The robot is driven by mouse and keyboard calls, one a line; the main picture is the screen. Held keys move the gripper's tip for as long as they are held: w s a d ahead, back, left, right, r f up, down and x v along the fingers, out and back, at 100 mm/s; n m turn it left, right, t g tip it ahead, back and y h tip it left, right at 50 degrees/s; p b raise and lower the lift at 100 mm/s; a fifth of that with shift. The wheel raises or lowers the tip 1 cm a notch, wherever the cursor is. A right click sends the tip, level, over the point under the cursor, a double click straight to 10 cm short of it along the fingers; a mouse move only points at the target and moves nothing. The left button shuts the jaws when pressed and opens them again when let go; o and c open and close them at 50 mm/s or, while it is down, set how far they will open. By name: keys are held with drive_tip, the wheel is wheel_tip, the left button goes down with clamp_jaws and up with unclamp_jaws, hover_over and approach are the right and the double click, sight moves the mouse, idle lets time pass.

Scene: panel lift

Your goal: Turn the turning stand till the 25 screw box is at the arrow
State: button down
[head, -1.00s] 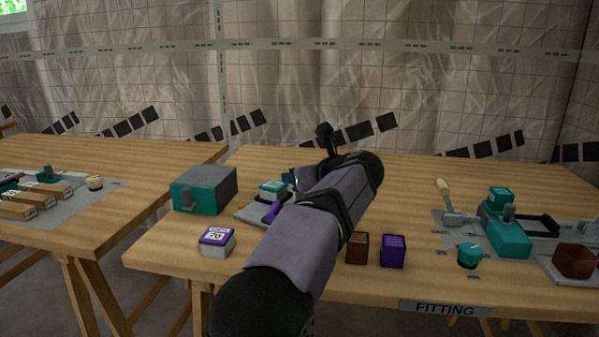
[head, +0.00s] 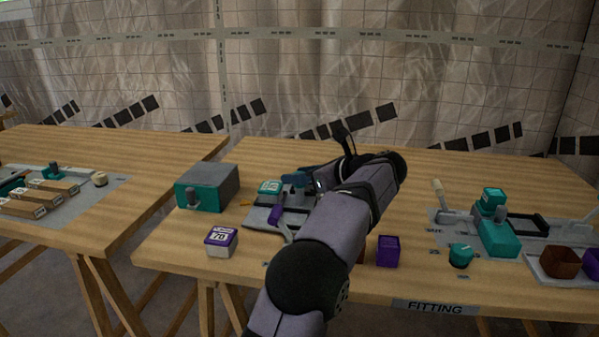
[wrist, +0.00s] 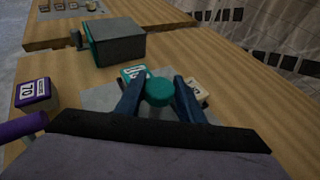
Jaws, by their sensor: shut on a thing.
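The turning stand (head: 262,216) is on the bench, partly hidden by my arm in the head view. A teal screw box (head: 269,187) with a pale label sits on it; in the wrist view this box (wrist: 134,72) is just behind my left finger. A pale box (wrist: 197,87) shows beyond my right finger. My gripper (wrist: 160,96) has its two blue fingers on either side of a round teal knob (wrist: 158,91) and is shut on it. The number 25 and the arrow cannot be made out.
A grey and teal machine box (head: 207,188) stands left of the stand. A purple-topped box marked 70 (head: 221,241) is at the front left. A purple box (head: 388,251) is right of my arm. A teal fixture (head: 497,232) is further right.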

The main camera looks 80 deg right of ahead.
idle(0.3)
drive_tip(key=c, duration=1.2)
unclamp_jaws()
drive_tip(key=shift+r+p, duration=1.9)
drive_tip(key=shift+r, duration=3.1)
